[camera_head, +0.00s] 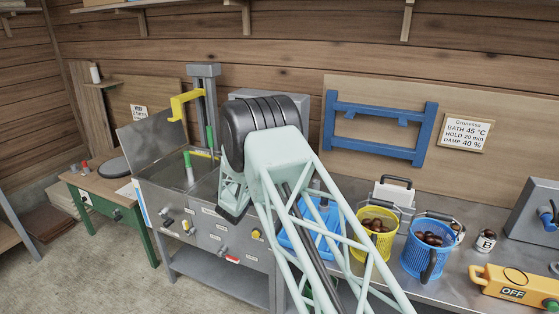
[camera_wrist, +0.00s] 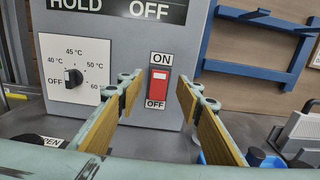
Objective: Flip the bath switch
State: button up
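The bath switch (camera_wrist: 158,83) is a red rocker with a pale patch near its top, labelled ON above and OFF below. It sits on the front of a grey control box (camera_wrist: 180,50). I cannot tell which side is pressed. My gripper (camera_wrist: 161,88) is open and empty in the wrist view, its two tan-padded fingers spread left and right of the switch, apart from it. In the head view part of the grey box (camera_head: 300,100) shows behind my arm, which hides the switch and my gripper's fingers.
A temperature dial (camera_wrist: 73,77) is left of the switch on a white plate. A blue rack (camera_head: 332,128) is on the wall to the right. A yellow basket (camera_head: 376,246) and a blue basket (camera_head: 427,258) of chestnuts stand on the bench. The sink (camera_head: 190,180) is left of my arm.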

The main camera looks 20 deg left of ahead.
jog(key=shift+w, duration=2.6)
jog(key=shift+c, duration=0.3)
jog(key=shift+b, duration=0.3)
jog(key=c, duration=0.8)
